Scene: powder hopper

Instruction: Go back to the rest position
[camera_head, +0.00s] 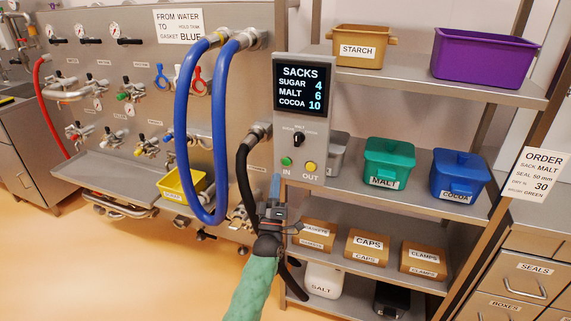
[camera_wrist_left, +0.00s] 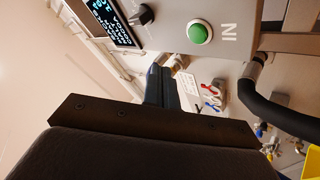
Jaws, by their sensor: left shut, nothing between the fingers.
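My left gripper (camera_head: 275,183) is in front of the sacks panel, just below its IN button; the arm in its green sleeve rises from the bottom. The fingers are shut with nothing between them. In the left wrist view the closed fingers (camera_wrist_left: 164,88) point toward the panel side, with the green IN button (camera_wrist_left: 199,33) above them. The sacks panel (camera_head: 302,100) reads sugar 4, malt 6, cocoa 10, and has a green IN button (camera_head: 286,161) and a yellow OUT button (camera_head: 310,167). I cannot tell whether the gripper touches the panel. My right gripper is not in view.
A black hose (camera_head: 243,165) hangs close left of my gripper, and a blue hose (camera_head: 181,120) loops beyond it. The steel shelf (camera_head: 415,204) with bins and boxes stands right. Open floor (camera_head: 120,270) lies at lower left.

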